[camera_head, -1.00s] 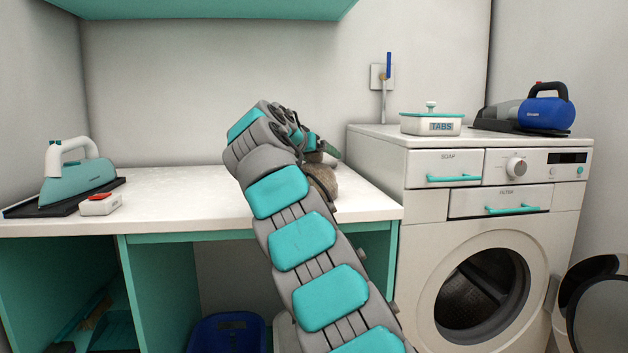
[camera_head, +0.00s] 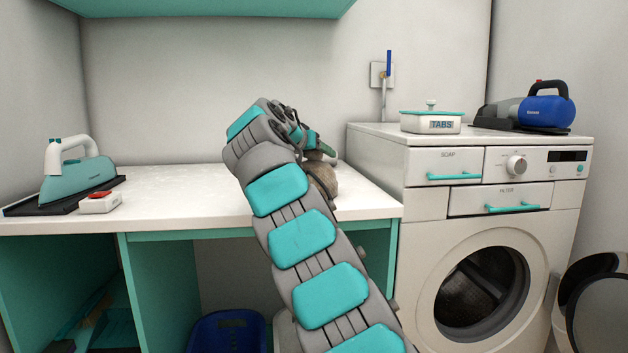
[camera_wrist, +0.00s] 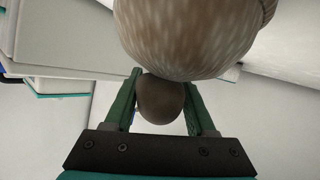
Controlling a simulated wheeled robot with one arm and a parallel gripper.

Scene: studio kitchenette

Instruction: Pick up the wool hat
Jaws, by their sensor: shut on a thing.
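The wool hat (camera_wrist: 195,35) is brown and knitted, with a rounded grey-brown bobble (camera_wrist: 160,100). In the wrist view its body fills the top and the bobble sits between the two green fingers of my gripper (camera_wrist: 160,92). The fingers are shut on the bobble. In the head view the hat (camera_head: 323,178) shows partly at the right end of the white counter, mostly hidden behind my arm. The head view does not show clearly whether it touches the counter.
The white counter (camera_head: 170,195) is clear in the middle. An iron (camera_head: 77,178) on a dark tray and a small white box with a red top (camera_head: 100,203) stand at left. The washing machine (camera_head: 470,230) rises at right, carrying a tabs box (camera_head: 431,123) and a blue handheld vacuum (camera_head: 546,113).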

